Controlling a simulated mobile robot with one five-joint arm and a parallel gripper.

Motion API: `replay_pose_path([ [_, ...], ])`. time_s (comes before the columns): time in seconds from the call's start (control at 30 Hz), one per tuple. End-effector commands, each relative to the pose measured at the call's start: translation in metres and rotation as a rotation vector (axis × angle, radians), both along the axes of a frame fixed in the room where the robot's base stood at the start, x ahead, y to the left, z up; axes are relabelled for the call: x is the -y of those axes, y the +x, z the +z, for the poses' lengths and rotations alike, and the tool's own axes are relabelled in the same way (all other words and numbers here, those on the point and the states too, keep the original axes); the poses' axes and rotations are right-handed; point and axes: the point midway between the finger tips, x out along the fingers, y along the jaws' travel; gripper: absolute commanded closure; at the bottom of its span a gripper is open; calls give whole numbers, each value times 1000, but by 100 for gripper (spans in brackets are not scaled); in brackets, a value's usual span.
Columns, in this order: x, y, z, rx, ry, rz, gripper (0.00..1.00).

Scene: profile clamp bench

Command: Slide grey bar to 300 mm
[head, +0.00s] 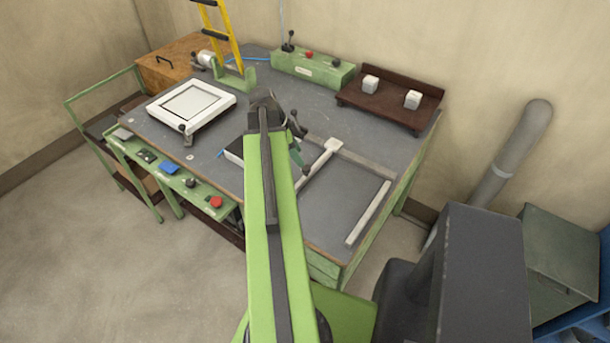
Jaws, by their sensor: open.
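My arm reaches from the bottom of the head view over the bench (330,215). Its dark end, with my gripper (263,97), is near the bench middle; the fingertips are small and hard to make out. I see nothing held there. To its right, a pale bar (318,166) with a wider head lies slanting and partly hidden by the arm. A greyer strip (368,163) runs behind it, and another pale bar (368,213) lies near the right edge. I cannot tell which is the grey bar. No 300 mm mark is readable. A green clamp (297,150) with dark handles stands beside my arm.
A white framed plate (191,105) lies at left. A green control box (313,68) and a brown rack (390,103) with two white blocks stand at the back. A yellow ladder-like part (219,30) rises at back left. A green front rail (170,170) carries coloured knobs.

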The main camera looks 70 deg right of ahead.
Motion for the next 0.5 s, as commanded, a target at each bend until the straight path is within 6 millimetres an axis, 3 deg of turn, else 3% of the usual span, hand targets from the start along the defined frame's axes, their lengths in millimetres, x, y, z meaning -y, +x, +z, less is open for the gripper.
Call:
replay_pose_path([
  [0.03,2,-4,-22,0,0,-2,49],
  [0.2,8,-15,-49,0,0,-1,49],
  [0.5,13,-23,-63,-1,1,1,49],
])
